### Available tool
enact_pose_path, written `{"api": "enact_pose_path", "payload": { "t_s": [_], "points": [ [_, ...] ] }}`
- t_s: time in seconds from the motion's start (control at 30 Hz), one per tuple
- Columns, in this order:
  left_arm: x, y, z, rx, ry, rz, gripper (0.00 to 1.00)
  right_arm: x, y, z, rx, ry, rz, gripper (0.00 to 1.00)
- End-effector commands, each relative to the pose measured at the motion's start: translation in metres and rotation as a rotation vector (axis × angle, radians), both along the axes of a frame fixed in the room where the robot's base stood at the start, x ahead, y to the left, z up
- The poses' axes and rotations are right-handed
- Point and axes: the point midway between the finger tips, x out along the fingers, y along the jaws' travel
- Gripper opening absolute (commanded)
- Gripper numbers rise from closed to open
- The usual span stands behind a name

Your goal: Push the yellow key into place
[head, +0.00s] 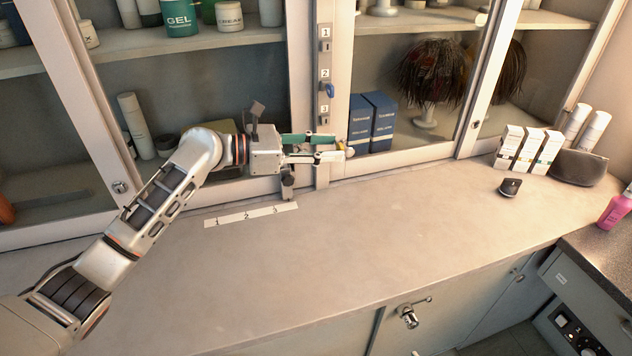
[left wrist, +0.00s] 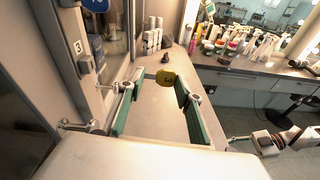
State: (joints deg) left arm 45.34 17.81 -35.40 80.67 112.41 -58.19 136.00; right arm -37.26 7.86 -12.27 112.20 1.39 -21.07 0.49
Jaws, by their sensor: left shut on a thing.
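The yellow key (left wrist: 166,77) shows in the left wrist view between the tips of my left gripper (left wrist: 162,82), its rounded yellow head facing the camera. In the head view my left gripper (head: 343,148) is shut on it, near the white cabinet post; only a small bit of yellow shows there. The post carries a number strip (head: 326,62) with positions 1, 2 and 3. A blue key (head: 327,89) sits at position 2. Lock 3 (left wrist: 85,65) shows left of my gripper in the wrist view, apart from the key. What seems to be my right gripper (left wrist: 246,139) shows only small at lower right.
A paper strip (head: 250,215) marked 1, 2, 3 lies on the counter (head: 330,260). Glass cabinet doors (head: 180,90) stand behind. White boxes (head: 528,149), a dark mouse-like object (head: 510,187) and a dark pouch (head: 578,167) are at right. The middle counter is clear.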

Motion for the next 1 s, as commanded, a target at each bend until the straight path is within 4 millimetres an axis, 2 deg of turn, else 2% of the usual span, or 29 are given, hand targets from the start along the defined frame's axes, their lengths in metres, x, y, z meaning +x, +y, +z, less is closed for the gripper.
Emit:
{"api": "enact_pose_path", "payload": {
  "t_s": [0.1,0.2,0.57,0.77,1.0],
  "points": [
    [0.013,0.000,0.004,-0.033,-0.010,0.038,0.21,0.002,0.000,0.001,0.000,-0.006,0.001,0.40],
    [0.016,0.000,0.006,-0.042,-0.014,0.050,0.21,0.003,0.000,0.003,0.000,-0.010,0.002,0.40],
    [0.015,0.000,0.007,-0.041,-0.013,0.049,0.21,0.003,-0.001,0.005,-0.001,-0.010,0.001,0.40],
    [0.015,0.001,0.008,-0.041,-0.010,0.051,0.21,0.003,-0.002,0.015,-0.003,-0.006,0.001,0.40],
    [0.037,0.008,0.004,-0.041,-0.011,0.051,0.21,0.002,-0.001,-0.001,-0.001,-0.005,0.000,0.40]
  ]
}}
